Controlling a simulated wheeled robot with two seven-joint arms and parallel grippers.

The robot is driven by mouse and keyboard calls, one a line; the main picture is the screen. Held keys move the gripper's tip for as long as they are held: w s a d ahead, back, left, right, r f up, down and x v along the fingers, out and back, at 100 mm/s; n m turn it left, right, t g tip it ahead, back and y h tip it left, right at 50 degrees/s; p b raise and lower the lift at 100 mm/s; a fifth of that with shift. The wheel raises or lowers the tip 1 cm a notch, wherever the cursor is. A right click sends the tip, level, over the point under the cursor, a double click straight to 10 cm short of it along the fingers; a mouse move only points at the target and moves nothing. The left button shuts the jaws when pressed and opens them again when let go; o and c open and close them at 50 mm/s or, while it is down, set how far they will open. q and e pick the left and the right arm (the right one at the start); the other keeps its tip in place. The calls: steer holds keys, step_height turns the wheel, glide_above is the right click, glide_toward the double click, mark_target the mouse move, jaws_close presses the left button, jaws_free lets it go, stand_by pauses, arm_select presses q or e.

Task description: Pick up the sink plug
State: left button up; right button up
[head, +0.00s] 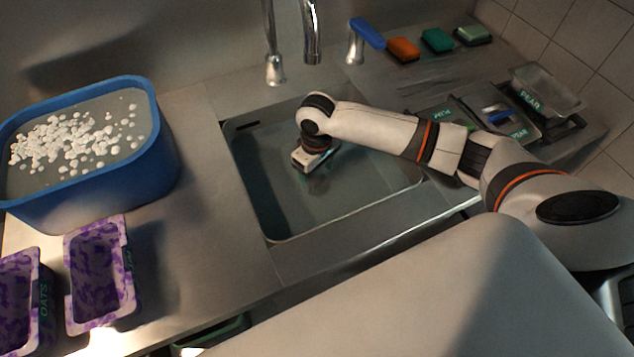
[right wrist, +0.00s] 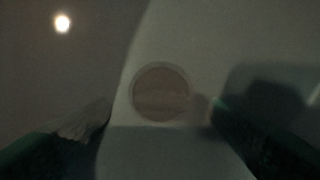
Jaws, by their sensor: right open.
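My right gripper (head: 309,168) reaches down into the steel sink basin (head: 270,195), seen in the head view. In the right wrist view its two dark fingers stand apart, one on each side (right wrist: 160,112), with nothing held between them. A round, dull brownish disc with a paler rim, which looks like the sink plug (right wrist: 161,93), lies between and just ahead of the fingertips. The picture is dim, so I cannot tell how far below the fingers it is. In the head view my arm and gripper hide the plug. My left gripper is not in view.
Basin walls surround my right gripper. Faucets (head: 311,35) stand behind the sink. A blue tub (head: 150,150) with white bits and purple containers (head: 98,275) are at left. Sponges (head: 403,50) lie at the back; a PEAR tray (head: 548,92) is at right.

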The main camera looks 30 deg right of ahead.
steer(key=shift+f, duration=1.35)
steer(key=c, duration=1.1)
steer(key=shift+r, duration=0.15)
